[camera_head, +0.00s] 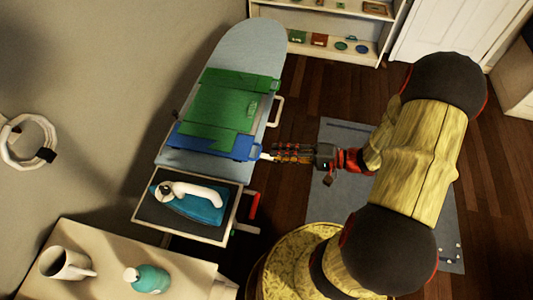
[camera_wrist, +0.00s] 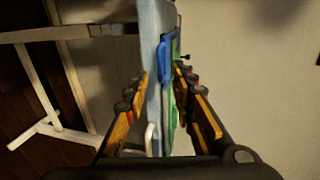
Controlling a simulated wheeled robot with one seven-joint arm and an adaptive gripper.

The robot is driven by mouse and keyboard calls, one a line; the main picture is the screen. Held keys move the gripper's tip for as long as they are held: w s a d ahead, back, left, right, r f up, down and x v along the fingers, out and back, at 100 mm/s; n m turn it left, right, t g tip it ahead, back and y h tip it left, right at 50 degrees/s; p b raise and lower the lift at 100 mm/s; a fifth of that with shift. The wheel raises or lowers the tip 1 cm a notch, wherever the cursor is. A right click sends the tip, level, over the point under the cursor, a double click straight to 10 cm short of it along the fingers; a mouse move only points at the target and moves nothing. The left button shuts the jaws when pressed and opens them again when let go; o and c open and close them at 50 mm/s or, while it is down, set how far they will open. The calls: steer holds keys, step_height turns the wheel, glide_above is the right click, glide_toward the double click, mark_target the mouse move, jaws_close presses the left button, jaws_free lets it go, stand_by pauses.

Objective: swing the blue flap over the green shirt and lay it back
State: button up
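The green shirt (camera_head: 215,105) lies flat on the light blue ironing board (camera_head: 250,48). The blue flap (camera_head: 212,145) shows as a strip along the shirt's near edge, lying flat. In the wrist view, the blue flap (camera_wrist: 163,55) and green shirt (camera_wrist: 170,100) appear nearly edge-on. My gripper (camera_head: 268,156) is at the right side of the board, beside the flap's right end, where a small white piece shows. In the wrist view its fingers (camera_wrist: 162,75) are spread apart, with the board edge and cloth visible between them. Contact with the flap cannot be told.
A teal iron (camera_head: 195,205) rests on a dark tray at the board's near end, with a red handle (camera_head: 254,206) beside it. A white loop (camera_head: 278,110) sticks out from the board's right edge. A mug (camera_head: 65,262) and teal bottle (camera_head: 150,278) stand on the near table.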

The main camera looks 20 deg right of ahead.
steer(key=shift+b+x, duration=0.55)
steer(key=shift+x, duration=2)
steer(key=shift+c, duration=1.2)
steer(key=c, duration=0.4)
jaws_close()
